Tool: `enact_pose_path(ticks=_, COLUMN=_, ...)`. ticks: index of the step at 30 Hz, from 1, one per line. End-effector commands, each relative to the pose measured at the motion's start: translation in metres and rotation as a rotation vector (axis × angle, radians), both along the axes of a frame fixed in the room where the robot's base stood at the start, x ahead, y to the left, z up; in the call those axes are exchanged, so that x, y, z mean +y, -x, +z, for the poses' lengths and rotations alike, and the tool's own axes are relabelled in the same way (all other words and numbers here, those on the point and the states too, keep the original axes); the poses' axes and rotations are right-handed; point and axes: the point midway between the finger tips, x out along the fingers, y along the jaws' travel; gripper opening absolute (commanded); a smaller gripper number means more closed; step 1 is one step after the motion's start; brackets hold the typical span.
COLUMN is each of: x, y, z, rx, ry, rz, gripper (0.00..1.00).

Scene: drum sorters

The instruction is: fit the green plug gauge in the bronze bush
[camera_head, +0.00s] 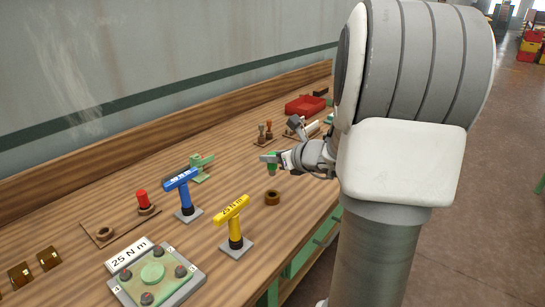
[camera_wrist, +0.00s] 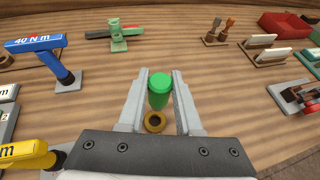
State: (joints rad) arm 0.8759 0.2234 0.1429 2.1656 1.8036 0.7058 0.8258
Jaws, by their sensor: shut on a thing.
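The green plug gauge (camera_wrist: 159,92) stands between the two fingers of my gripper (camera_wrist: 160,100), which is shut on it. In the head view the green plug gauge (camera_head: 272,167) hangs from my gripper (camera_head: 279,160), above the bench. The bronze bush (camera_wrist: 155,121) lies below the gauge in the wrist view, partly hidden by the gauge and gripper body. In the head view the bronze bush (camera_head: 272,198) sits on the wood with its bore up. The gauge is apart from the bush, higher up.
A yellow torque wrench (camera_head: 233,222) and a blue torque wrench (camera_head: 183,192) stand left of the bush. A green tool (camera_head: 201,167) stands behind. A red plug on a wooden board (camera_head: 122,228) is at left. A red tray (camera_head: 305,105) lies farther along. Bare wood surrounds the bush.

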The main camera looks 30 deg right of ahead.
Motion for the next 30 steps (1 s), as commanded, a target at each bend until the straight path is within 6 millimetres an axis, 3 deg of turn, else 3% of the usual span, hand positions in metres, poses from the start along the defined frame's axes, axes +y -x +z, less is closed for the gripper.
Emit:
enact_pose_path(ticks=15, x=0.000, y=0.000, z=-0.050, rx=0.000, ry=0.000, rz=0.000, gripper=0.00)
enact_pose_path(ticks=30, x=0.000, y=0.000, z=-0.055, rx=0.000, ry=0.000, rz=0.000, gripper=0.00)
